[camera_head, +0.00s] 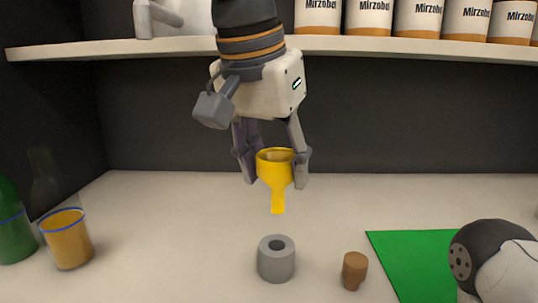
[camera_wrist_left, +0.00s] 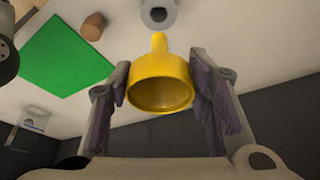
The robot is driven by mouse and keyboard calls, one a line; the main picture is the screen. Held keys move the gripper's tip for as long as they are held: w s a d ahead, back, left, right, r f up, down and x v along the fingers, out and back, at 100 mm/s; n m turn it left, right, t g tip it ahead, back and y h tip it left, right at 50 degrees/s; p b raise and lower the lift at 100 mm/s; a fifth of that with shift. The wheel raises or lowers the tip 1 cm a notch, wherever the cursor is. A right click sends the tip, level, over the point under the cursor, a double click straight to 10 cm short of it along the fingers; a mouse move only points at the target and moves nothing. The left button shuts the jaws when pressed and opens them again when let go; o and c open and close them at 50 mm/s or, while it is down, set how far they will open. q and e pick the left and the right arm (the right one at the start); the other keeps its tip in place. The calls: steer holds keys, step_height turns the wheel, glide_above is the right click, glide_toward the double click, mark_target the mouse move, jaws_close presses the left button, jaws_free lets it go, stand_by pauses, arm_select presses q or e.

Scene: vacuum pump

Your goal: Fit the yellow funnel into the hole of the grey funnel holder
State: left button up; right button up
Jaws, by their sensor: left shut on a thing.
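The yellow funnel (camera_head: 276,178) is upright, with its spout pointing down. My left gripper (camera_head: 275,168) is shut on its wide cup, one finger on each side. In the left wrist view the funnel (camera_wrist_left: 160,82) sits between the two fingers (camera_wrist_left: 163,95). The grey funnel holder (camera_head: 276,259) is a short cylinder with a dark round hole in its top. It stands on the table below the funnel, and a clear gap shows between the spout tip and the holder. The holder also shows in the left wrist view (camera_wrist_left: 158,14). My right gripper's fingers are not in view.
A brown cork (camera_head: 355,269) stands right of the holder, beside a green mat (camera_head: 408,255). An orange-filled glass (camera_head: 67,240) and a green bottle (camera_head: 13,225) stand at the left. A shelf (camera_head: 400,46) with several cans runs above. The table behind the holder is clear.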

mark_target(274, 208)
arm_select(q)
steer(key=shift+a, duration=0.1)
steer(key=shift+f, duration=2.4)
steer(key=shift+f, duration=0.5)
steer(key=shift+f, duration=0.35)
steer(key=shift+f, duration=0.15)
steer(key=shift+f, duration=0.55)
steer(key=shift+f, duration=1.1)
steer(key=o, duration=1.1)
steer(key=shift+o, duration=0.2)
